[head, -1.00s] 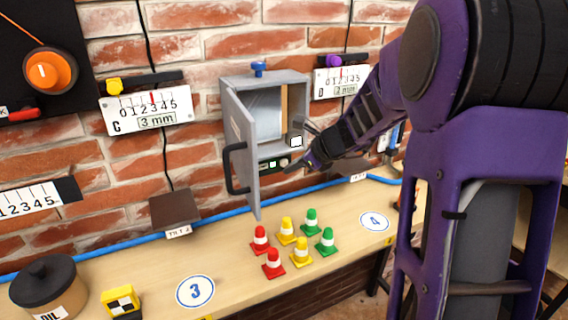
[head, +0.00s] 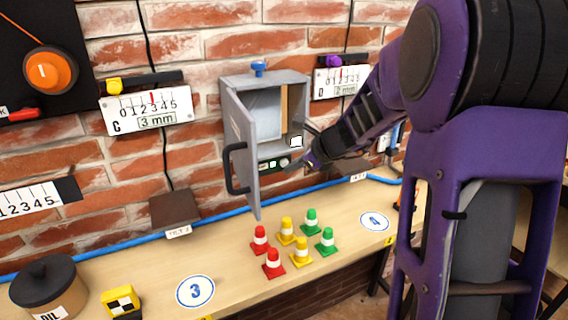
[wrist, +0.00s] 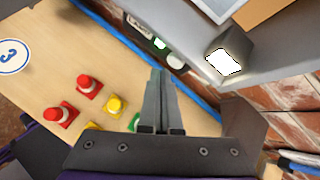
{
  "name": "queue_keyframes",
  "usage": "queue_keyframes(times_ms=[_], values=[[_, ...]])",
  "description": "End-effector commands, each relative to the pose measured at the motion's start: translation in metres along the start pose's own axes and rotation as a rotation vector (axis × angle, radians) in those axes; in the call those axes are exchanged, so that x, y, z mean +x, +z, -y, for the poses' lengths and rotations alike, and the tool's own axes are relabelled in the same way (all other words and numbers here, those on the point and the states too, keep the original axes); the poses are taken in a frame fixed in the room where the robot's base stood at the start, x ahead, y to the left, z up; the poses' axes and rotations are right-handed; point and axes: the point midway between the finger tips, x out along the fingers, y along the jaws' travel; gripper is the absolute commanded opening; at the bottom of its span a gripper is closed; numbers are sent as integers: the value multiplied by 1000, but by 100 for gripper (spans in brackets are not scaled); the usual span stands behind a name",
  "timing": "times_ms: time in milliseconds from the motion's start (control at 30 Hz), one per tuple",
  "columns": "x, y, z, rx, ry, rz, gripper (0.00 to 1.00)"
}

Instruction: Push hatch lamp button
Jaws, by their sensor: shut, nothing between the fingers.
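The grey hatch box (head: 297,84) is on the brick wall with its door (head: 240,150) swung open to the left. A bright white lamp block (head: 296,141) sits at its lower right; it also shows in the wrist view (wrist: 224,62). A dark panel under the box carries a small green-lit square (head: 273,164) and a pale round button (head: 284,162). In the wrist view the green square (wrist: 160,43) and round button (wrist: 175,61) lie just beyond my fingertips. My gripper (head: 290,169) is shut and empty, close to the panel; I cannot tell whether it touches the button.
Several red, yellow and green cones (head: 286,231) stand on the wooden bench (head: 230,262) below. A blue pipe (head: 206,212) runs along the wall. The open door and its black handle (head: 233,168) stand left of my gripper.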

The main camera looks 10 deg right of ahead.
Motion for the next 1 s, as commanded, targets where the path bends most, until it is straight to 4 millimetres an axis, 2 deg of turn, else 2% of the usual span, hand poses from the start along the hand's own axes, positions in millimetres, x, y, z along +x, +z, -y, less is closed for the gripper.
queue_keyframes(times_ms=[1000], values=[[7,5,5,0,0,0,0]])
